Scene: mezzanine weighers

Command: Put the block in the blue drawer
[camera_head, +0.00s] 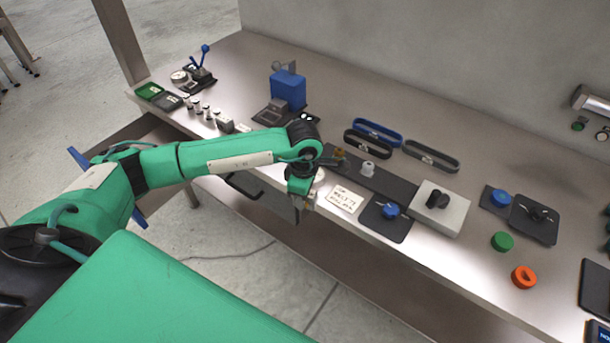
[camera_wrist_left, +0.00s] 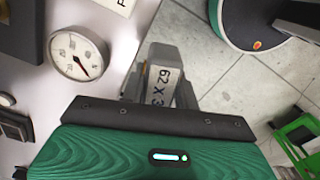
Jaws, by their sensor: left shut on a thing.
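My left gripper (camera_head: 298,203) hangs at the front edge of the bench, in the middle of the head view. In the left wrist view the gripper (camera_wrist_left: 165,68) is shut on a grey block (camera_wrist_left: 166,88) with a white label reading "62 X 3", partly cut off. The block is over the floor just past the bench edge, and the fingers hide much of it. A dark loop handle (camera_head: 243,187) shows under the bench's front edge, left of the gripper. No blue drawer front can be made out. My right gripper is not in view.
A round dial gauge (camera_wrist_left: 77,53) lies on the bench beside the gripper. A paper note (camera_head: 345,199) and a dark mat (camera_head: 388,230) lie to the right. A blue box (camera_head: 288,90) stands behind. Small metal weights (camera_head: 207,112) stand to the left. The floor in front is open.

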